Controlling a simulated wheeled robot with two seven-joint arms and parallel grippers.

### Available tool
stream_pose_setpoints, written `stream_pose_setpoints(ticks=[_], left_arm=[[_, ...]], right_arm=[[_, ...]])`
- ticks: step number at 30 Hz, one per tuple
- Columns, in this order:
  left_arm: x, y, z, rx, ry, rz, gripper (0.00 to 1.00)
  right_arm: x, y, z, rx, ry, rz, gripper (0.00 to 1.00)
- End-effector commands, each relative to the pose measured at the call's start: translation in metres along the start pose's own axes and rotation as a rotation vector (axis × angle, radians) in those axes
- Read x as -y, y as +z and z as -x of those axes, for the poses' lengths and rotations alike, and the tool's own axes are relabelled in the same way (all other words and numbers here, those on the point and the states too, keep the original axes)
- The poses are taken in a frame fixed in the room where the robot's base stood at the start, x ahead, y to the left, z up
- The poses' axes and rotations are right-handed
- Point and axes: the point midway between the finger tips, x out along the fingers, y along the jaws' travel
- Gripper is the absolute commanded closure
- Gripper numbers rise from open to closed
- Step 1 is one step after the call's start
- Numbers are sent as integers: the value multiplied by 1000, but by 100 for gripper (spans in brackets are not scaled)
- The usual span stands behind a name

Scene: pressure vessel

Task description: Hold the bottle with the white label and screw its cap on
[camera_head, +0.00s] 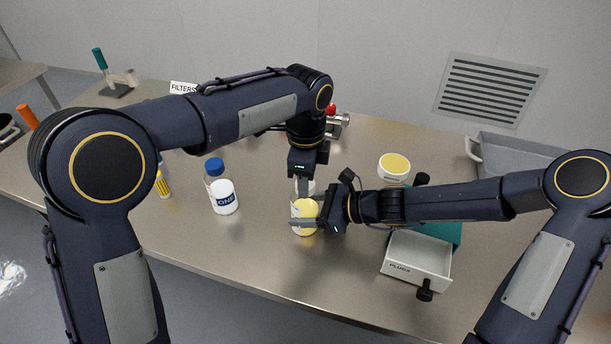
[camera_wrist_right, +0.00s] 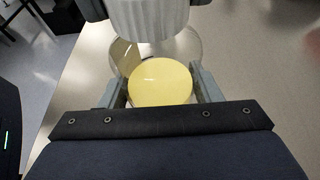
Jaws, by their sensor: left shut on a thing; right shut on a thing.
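A clear bottle (camera_head: 296,210) stands upright on the steel table. A round pale yellow patch shows on its side, also in the right wrist view (camera_wrist_right: 160,82); I cannot make out a white label there. My right gripper (camera_head: 304,222) comes in from the right, shut on the bottle's body. My left gripper (camera_head: 304,186) points down from above, shut on a white ribbed cap (camera_wrist_right: 150,18). The cap is over the bottle's top. The bottle's mouth is hidden, so I cannot tell whether the cap is seated.
A blue-capped bottle (camera_head: 221,189) with a white lettered label stands to the left. A white tub with a yellow top (camera_head: 394,165) stands behind my right forearm. A white bin (camera_head: 414,262) is at right front, and a grey tray (camera_head: 515,150) at right back.

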Motion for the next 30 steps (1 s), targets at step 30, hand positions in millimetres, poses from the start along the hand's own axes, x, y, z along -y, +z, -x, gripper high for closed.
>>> stream_pose_setpoints(ticks=[30], left_arm=[[0, 1, 0, 0, -1, -2253, 84]], right_arm=[[0, 0, 0, -1, -1, 0, 100]])
